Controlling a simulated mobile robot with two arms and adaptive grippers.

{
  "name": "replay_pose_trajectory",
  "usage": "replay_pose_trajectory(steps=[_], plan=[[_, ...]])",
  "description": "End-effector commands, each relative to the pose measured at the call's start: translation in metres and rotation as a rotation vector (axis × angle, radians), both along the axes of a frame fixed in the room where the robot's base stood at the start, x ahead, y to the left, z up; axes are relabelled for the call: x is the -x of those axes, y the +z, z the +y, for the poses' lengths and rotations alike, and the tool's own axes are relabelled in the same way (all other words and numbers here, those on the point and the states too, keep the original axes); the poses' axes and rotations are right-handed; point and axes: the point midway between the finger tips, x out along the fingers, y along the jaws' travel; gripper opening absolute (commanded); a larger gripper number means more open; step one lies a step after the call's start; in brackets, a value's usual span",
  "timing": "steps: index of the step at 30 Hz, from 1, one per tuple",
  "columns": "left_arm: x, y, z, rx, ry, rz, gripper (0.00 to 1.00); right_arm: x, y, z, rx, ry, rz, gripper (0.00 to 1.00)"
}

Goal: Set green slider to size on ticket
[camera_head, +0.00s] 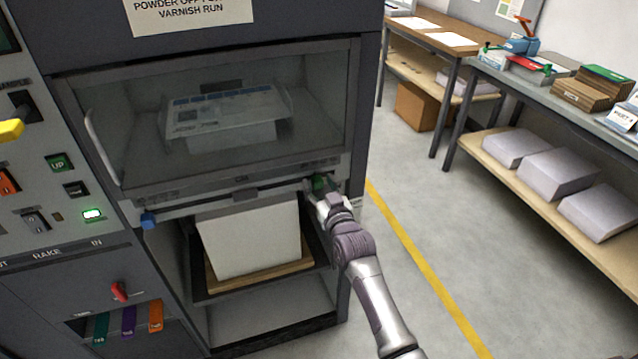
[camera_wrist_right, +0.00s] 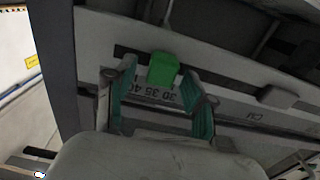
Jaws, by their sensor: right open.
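The green slider (camera_head: 320,184) is at the right end of the rail (camera_head: 240,196) below the glass window. In the right wrist view the slider (camera_wrist_right: 163,69) is a bright green block on a pale bar with printed numbers, upside down there; "35" and "40" read near it. My right gripper (camera_head: 320,196) is at the slider. Its teal fingers (camera_wrist_right: 160,100) are apart, one to each side of the block, and I cannot tell whether they touch it. My left gripper is out of view. I cannot make out a size ticket.
A blue knob (camera_head: 148,220) is at the rail's left end. A white paper stack (camera_head: 250,240) stands on a board below. A control panel (camera_head: 45,190) is at the left. A workbench (camera_head: 560,95) stands right, with open floor (camera_head: 440,230) between.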

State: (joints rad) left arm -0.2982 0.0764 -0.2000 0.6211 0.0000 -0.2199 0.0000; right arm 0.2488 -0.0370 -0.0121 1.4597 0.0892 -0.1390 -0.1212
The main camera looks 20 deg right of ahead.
Motion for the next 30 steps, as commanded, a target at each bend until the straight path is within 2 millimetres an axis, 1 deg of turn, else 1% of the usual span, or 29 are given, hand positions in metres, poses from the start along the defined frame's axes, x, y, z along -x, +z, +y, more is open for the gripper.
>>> replay_pose_trajectory(steps=[3,10,11,12,20,27,29,30], plan=[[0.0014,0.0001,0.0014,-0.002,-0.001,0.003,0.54,-0.0046,0.0001,0.0002,0.0,0.0,0.0,0.54],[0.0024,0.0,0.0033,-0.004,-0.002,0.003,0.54,-0.0048,-0.0001,0.0003,0.0,0.0,0.0,0.54],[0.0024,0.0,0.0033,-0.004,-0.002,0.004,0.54,-0.0047,-0.0001,0.0003,0.0,0.0,0.0,0.51],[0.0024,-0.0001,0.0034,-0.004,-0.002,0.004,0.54,-0.0047,-0.0001,0.0003,0.0,0.0,0.0,0.44],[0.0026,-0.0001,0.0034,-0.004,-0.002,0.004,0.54,-0.0046,-0.0001,0.0003,0.0,0.0,0.0,0.01],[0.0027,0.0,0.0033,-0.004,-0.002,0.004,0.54,-0.0045,-0.0002,0.0,0.0,0.0,0.0,0.0],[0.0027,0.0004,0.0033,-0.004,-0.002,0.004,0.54,-0.0046,-0.0001,-0.0032,0.002,0.0,0.0,0.0],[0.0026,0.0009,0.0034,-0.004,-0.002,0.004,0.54,-0.0049,0.0,-0.0082,0.004,0.0,0.0,0.0]])
